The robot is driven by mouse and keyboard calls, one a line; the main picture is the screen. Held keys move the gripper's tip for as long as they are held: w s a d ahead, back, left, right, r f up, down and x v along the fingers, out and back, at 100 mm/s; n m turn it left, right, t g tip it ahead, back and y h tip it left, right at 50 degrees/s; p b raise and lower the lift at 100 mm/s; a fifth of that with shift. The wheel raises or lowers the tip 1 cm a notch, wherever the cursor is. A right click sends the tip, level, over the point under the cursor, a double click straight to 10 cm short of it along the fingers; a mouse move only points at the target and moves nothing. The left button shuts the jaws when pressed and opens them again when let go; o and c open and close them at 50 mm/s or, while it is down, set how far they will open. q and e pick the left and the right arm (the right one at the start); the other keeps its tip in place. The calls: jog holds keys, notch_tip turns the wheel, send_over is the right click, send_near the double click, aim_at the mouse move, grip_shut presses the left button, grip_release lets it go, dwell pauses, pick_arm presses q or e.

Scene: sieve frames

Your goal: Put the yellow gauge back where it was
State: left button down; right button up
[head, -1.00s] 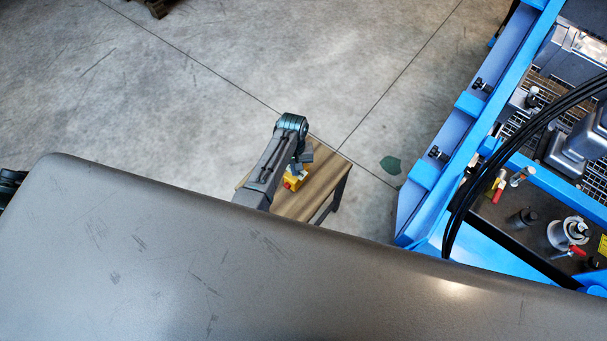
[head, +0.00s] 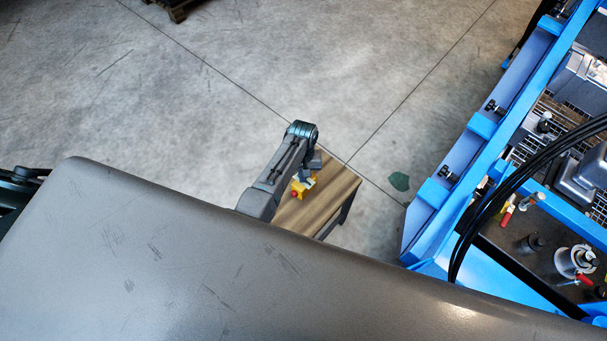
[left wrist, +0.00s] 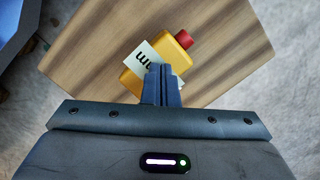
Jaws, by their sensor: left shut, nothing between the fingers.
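The yellow gauge (left wrist: 184,39), a yellow block with a red cap and a white label with black print, lies on a small wooden table (left wrist: 225,75). In the head view the gauge (head: 297,188) shows in part below my left gripper (head: 312,177), and the table (head: 330,190) is partly behind my arm. In the left wrist view my left gripper (left wrist: 161,84) has its fingers together and empty. They cover part of the gauge and its label. I cannot tell whether they touch it. My right gripper is not in view.
A blue machine frame (head: 430,220) with black hoses and fittings stands on the right. A pallet (head: 178,8) lies at the top left. A green patch (head: 399,181) is on the floor beside the table. The concrete floor (head: 240,60) beyond the table is open.

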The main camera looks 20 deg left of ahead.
pick_arm(q)
jog(key=shift+s+a+r+p, duration=0.1)
jog(key=shift+s+r+p, duration=0.15)
jog(key=shift+p, duration=0.1)
jog(key=w+a+b, duration=0.4)
jog(key=w+b, duration=0.2)
jog(key=w, duration=0.5)
jog(key=shift+w+b, duration=0.2)
jog(key=shift+b, duration=0.1)
jog(key=shift+f, duration=0.1)
